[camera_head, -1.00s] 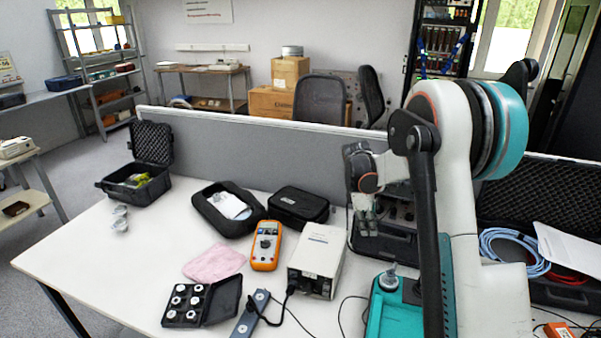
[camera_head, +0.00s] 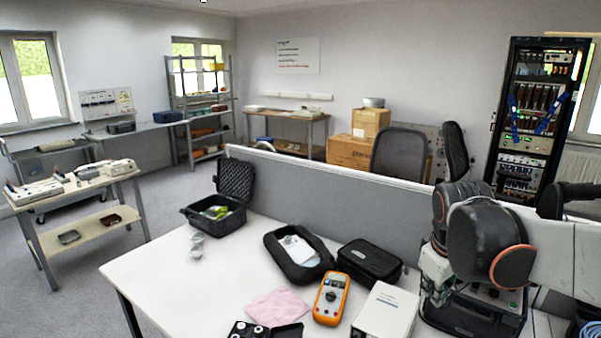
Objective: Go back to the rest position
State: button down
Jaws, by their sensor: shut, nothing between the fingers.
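My arm reaches in from the right edge of the head camera view, with its dark, orange-ringed joints above the right part of the white table (camera_head: 165,268). My gripper (camera_head: 436,297) hangs below the arm's left end, pointing down, in front of an open black case (camera_head: 470,318). It is small and partly merged with the dark background. It is shut, and I see nothing held in it.
On the table are a white box (camera_head: 386,312), an orange multimeter (camera_head: 331,299), a pink cloth (camera_head: 277,305), black cases (camera_head: 370,262) and an open case (camera_head: 215,217) at left. A grey partition (camera_head: 320,205) runs behind.

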jog(key=s+a+m+t+y, duration=0.1)
jog(key=s+a+m+t, duration=0.3)
jog(key=s, duration=1)
jog(key=a+f+m, duration=0.1)
jog(key=a, duration=0.2)
jog(key=shift+s+a, duration=0.2)
jog(key=shift+s, duration=0.1)
jog(key=shift+d, duration=0.1)
